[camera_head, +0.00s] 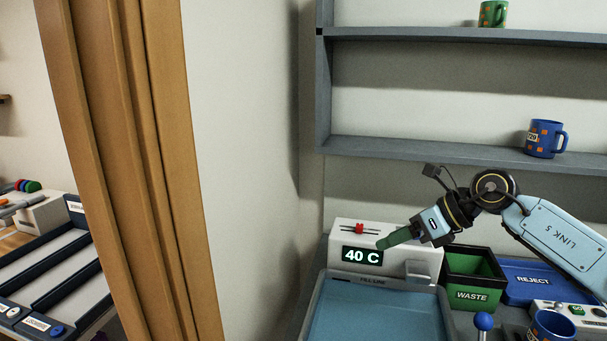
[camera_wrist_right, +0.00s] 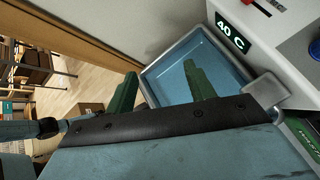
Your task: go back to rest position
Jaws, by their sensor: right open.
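The blue tray (camera_head: 375,318) also shows below the display in the head view. My left gripper is in neither view.
A green WASTE bin (camera_head: 475,296) and a blue REJECT tray (camera_head: 535,268) stand right of the machine. A blue mug (camera_head: 552,326) is at the lower right. Shelves above hold a blue mug (camera_head: 541,141) and a green mug (camera_head: 493,14). A wooden post (camera_head: 150,150) stands at left.

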